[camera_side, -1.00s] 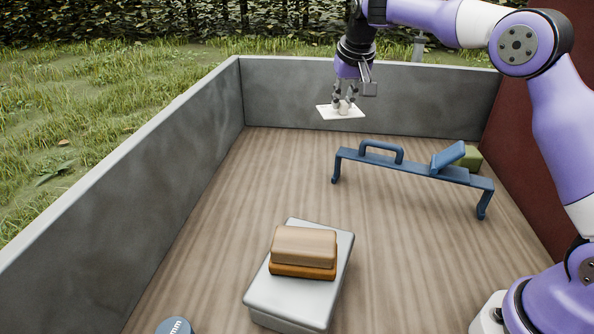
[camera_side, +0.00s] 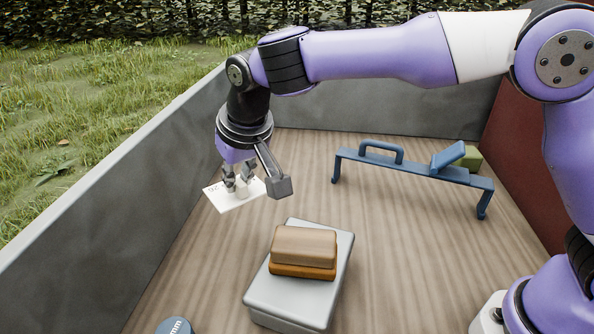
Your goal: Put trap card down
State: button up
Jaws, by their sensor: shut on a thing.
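The trap card is a white flat card (camera_side: 232,203) with some dark print at its left end and a pale knob on top. My gripper (camera_side: 241,190) is shut on the card's knob and holds it in the air, slightly tilted, left of the middle of the bed. The card appears above the wooden floor near the left grey wall, behind and left of the grey box. The fingers partly hide the knob and the card's middle.
A grey box (camera_side: 291,297) carries a tan and orange block (camera_side: 303,250). A blue bench-like frame (camera_side: 412,169) stands at the back right with a green block (camera_side: 469,158) behind it. A blue round item (camera_side: 174,327) is at the front edge.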

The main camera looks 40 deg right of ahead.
jog(key=w+d+f, duration=0.7)
jog(key=w+d, duration=0.1)
jog(key=shift+d+f, duration=0.1)
jog(key=shift+f, duration=0.25)
jog(key=shift+w+d+f, duration=0.1)
jog(key=shift+f, duration=1.95)
jog(key=shift+f, duration=0.1)
jog(key=o, duration=0.7)
jog(key=shift+o, duration=0.2)
